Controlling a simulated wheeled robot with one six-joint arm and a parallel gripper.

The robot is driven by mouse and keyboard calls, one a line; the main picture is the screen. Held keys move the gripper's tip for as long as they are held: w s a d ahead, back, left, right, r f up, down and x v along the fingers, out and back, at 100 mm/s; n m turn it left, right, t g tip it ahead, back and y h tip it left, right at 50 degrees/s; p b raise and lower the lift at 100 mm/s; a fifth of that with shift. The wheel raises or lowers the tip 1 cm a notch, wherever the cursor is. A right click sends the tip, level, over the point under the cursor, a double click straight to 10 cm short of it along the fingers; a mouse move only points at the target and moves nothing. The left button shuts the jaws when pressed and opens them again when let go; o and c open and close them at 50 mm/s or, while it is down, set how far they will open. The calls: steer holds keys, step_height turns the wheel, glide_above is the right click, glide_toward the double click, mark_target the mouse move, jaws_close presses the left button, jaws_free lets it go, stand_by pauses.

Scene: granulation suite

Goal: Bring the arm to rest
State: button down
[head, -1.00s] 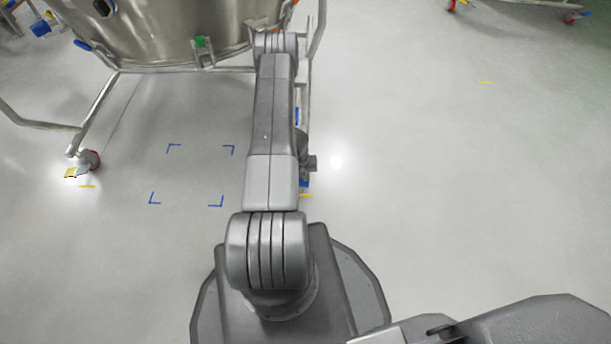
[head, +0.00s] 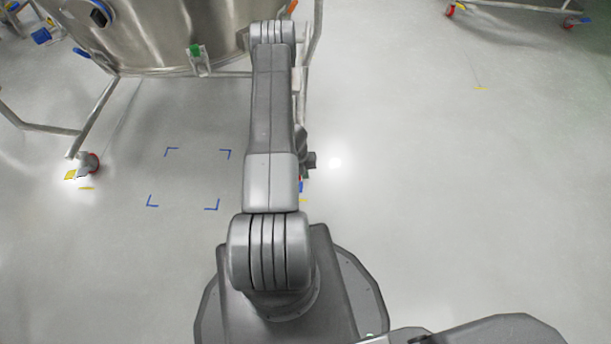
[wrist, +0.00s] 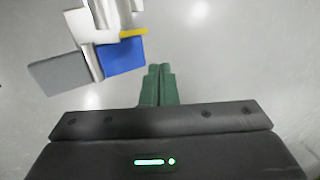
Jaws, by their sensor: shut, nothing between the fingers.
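My arm (head: 270,120) stretches forward from my base in the head view, folded at the elbow and passing in front of a steel vessel. In the wrist view my gripper (wrist: 158,72) shows as two green fingers side by side, closed together with nothing between them. They point at bare grey floor. In the head view the gripper is mostly hidden behind the arm; only a dark part sticks out at its right side.
A large steel vessel (head: 170,35) on a wheeled tubular frame (head: 95,118) stands at the upper left. Blue corner marks (head: 190,178) lie on the floor. In the wrist view a blue block (wrist: 123,58) and metal posts are left of the fingers.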

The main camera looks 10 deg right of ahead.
step_height(320, 180, up, 8)
steer(key=d+p, duration=0.2)
steer(key=p, duration=0.1)
steer(key=shift+s+f, duration=0.25)
steer(key=shift+s, duration=0.05)
steer(key=shift+f, duration=0.1)
